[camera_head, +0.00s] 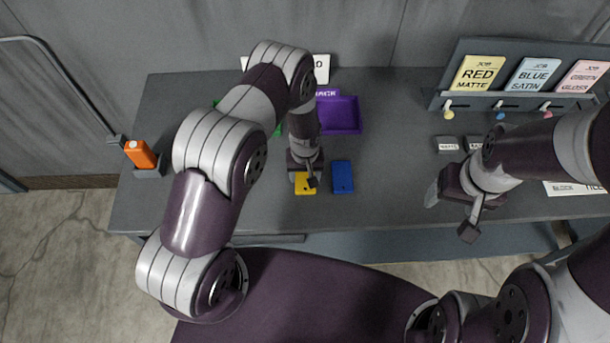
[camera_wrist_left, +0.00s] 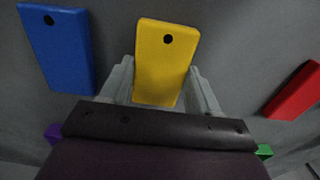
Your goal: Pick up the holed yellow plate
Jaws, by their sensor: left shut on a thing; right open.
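The holed yellow plate (camera_head: 305,187) is at the front middle of the grey table, partly covered by my left gripper. In the left wrist view the yellow plate (camera_wrist_left: 163,62) stands between the two fingers, with one dark hole near its far end. My left gripper (camera_wrist_left: 163,88) is shut on the yellow plate, one finger at each side edge. In the head view my left gripper (camera_head: 306,178) reaches down over the plate. I cannot tell whether the plate touches the table. My right gripper (camera_head: 452,208) is open and empty above the table's right part.
A blue holed plate (camera_head: 343,177) lies just right of the yellow one. A red plate (camera_wrist_left: 296,92) shows in the left wrist view. A purple tray (camera_head: 340,115) is behind. An orange device (camera_head: 141,154) stands at left; a job-card rack (camera_head: 452,101) is at back right.

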